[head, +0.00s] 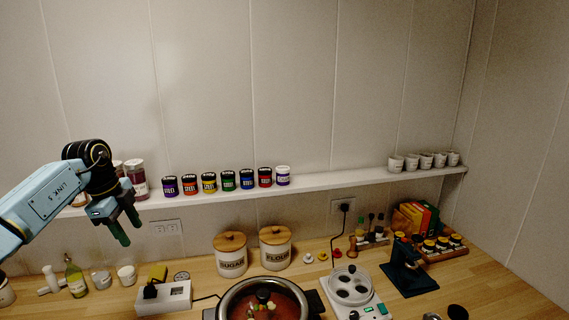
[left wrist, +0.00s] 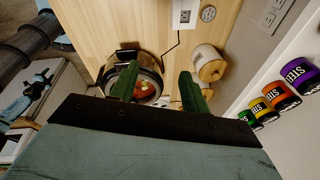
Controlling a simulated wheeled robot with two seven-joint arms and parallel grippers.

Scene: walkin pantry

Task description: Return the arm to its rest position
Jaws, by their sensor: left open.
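My left arm comes in from the left in the head view. Its gripper (head: 129,228) hangs in front of the shelf's left part, fingers pointing down and a little right. The green fingers are apart with nothing between them. In the left wrist view the same gripper (left wrist: 158,88) shows its two fingers spread, with the wooden counter beyond and below. My right gripper does not show clearly in either view.
A white shelf (head: 330,179) holds several labelled jars (head: 228,180) and white cups (head: 425,161). On the counter are a pot (head: 228,304), sugar (head: 231,261) and flour (head: 275,250) canisters, a white egg cooker (head: 352,290) and a bottle (head: 75,280). Air above the shelf is clear.

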